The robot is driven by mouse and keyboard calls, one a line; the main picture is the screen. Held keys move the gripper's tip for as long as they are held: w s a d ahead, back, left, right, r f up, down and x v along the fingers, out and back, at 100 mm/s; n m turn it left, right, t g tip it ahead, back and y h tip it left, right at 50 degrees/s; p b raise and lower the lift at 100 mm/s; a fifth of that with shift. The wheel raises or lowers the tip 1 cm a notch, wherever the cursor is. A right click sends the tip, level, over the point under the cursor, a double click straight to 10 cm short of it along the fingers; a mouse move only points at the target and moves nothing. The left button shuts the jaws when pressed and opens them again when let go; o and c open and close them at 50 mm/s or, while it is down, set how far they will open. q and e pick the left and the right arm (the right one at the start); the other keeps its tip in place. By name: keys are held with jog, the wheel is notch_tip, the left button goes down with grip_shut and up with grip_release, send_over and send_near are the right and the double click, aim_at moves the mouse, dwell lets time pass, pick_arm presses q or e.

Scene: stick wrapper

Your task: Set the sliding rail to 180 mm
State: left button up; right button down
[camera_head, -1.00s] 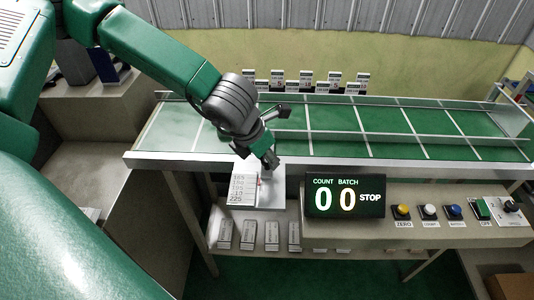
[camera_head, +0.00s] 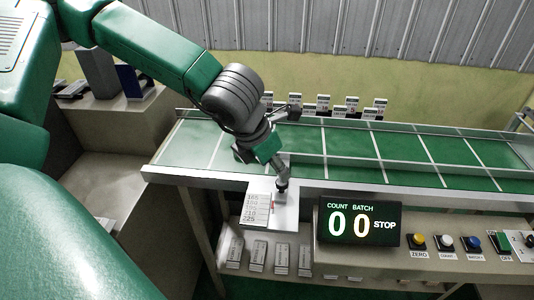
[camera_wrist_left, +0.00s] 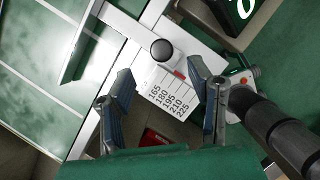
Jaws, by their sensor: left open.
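The sliding rail's black round knob (camera_wrist_left: 162,50) stands on a pale metal plate at the conveyor's front edge. It also shows in the head view (camera_head: 282,187). A white scale card (camera_wrist_left: 170,95), marked 165 to 225, lies beside it, with a red pointer (camera_wrist_left: 180,74) near the 165 end; the exact reading is too small to tell. My left gripper (camera_wrist_left: 160,72) is open, its two fingers apart on either side of the knob and card in the wrist view. In the head view my left gripper (camera_head: 282,166) is right above the knob; contact cannot be told. My right gripper is not in view.
A display (camera_head: 360,220) reading 0 0 STOP stands right of the plate. Several buttons (camera_head: 445,243) line the panel further right. The green conveyor (camera_head: 400,150) is behind, with small labelled cards (camera_head: 323,103) along its far side. Several blocks (camera_head: 258,255) sit on the shelf below.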

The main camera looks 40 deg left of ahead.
pick_arm(q)
jog(key=v, duration=0.5)
jog(key=shift+a, duration=0.35)
jog(key=shift+d, duration=0.15)
jog(key=shift+s, duration=0.1)
